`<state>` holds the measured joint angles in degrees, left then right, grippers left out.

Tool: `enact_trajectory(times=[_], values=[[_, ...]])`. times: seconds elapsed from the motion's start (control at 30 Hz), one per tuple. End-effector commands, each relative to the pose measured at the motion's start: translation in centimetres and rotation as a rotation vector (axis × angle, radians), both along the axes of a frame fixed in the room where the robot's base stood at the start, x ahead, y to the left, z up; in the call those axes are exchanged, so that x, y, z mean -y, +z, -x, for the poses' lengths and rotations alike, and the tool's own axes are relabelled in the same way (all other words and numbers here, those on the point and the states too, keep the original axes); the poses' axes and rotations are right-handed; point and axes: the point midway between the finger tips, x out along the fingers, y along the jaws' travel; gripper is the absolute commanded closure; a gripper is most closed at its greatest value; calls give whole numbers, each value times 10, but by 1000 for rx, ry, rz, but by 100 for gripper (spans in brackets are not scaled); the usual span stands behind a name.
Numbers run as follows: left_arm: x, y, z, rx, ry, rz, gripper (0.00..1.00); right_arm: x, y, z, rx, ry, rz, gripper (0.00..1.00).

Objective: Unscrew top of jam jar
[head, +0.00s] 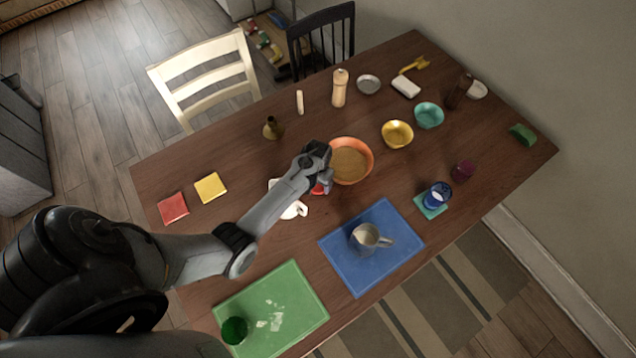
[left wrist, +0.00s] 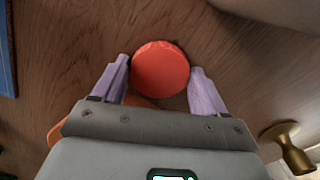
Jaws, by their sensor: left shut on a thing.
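The jam jar shows as a round red lid (left wrist: 161,68) with a ridged edge in the left wrist view. Its body is hidden beneath the lid. In the head view only a small red part (head: 318,189) shows under my left gripper (head: 325,180). In the left wrist view my left gripper (left wrist: 160,72) has one finger on each side of the lid and is shut on it. The jar is over the wooden table (head: 300,235), just left of an orange bowl (head: 367,146). My right gripper is not in view.
A white vessel (head: 297,211) stands close to the jar, partly behind my arm. A brass holder (head: 273,130) stands farther back. A metal jug (head: 364,238) sits on a blue mat (head: 350,276). Bare table lies between the mats and the red and yellow squares.

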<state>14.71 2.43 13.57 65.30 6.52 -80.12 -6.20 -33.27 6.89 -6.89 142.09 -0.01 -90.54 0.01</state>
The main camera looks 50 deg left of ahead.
Motion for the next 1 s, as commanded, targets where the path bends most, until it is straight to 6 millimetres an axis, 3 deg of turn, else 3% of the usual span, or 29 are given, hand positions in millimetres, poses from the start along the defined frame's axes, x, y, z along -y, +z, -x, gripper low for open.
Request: enact_trajectory(times=[0.43, 0.47, 0.6, 1.0], values=[[0, -6, 0, 0, 0, 0, 64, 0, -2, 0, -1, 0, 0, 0], [0, -5, 0, 0, 0, 0, 23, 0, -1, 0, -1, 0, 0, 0], [0, -5, 0, 0, 0, 0, 2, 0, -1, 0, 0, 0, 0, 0], [0, 1, 0, 1, 0, 0, 2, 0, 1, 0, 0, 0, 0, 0]])
